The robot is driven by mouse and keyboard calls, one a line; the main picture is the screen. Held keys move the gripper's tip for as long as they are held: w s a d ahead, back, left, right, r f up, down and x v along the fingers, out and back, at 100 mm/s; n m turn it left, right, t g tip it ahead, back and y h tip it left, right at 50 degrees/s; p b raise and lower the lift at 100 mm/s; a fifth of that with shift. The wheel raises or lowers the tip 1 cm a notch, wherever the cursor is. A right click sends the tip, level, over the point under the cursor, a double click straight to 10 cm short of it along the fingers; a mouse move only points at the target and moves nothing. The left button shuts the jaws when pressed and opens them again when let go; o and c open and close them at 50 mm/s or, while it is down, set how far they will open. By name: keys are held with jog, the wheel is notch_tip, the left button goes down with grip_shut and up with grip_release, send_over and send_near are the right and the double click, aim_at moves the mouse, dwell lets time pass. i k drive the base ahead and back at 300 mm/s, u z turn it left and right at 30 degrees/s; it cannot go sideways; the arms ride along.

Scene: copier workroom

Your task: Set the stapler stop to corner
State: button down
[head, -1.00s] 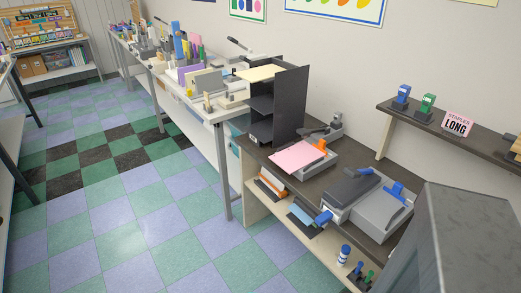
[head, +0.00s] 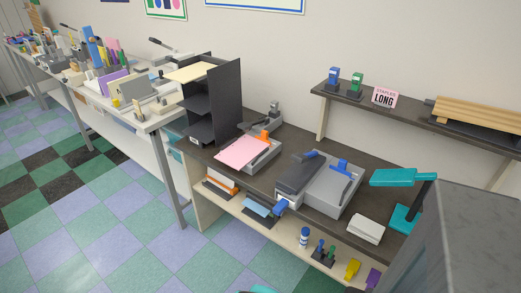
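A grey bench machine (head: 334,193) with a long dark arm and blue handles stands on the dark counter; it may be the stapler, but I cannot tell. A smaller grey device (head: 262,157) to its left has an orange part (head: 263,135) and a pink sheet (head: 243,151) lying on it. It could also be the stapler. The stop's setting is too small to read. A pink sign (head: 384,97) on the wall shelf has a small top line, apparently "STAPLER", above "LONG". My gripper is not in view.
A black paper sorter (head: 212,105) stands at the counter's left end. A teal device (head: 404,178) and a white stack (head: 366,229) are at the right. A large grey block (head: 475,230) hides the right corner. The checkered floor at left is clear.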

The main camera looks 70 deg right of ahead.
aim_at(265, 134)
jog(key=z, duration=4.7)
jog(key=i, duration=0.1)
jog(key=u, duration=3.15)
jog(key=k, duration=0.95)
jog(key=u, duration=0.15)
jog(key=i, duration=0.75)
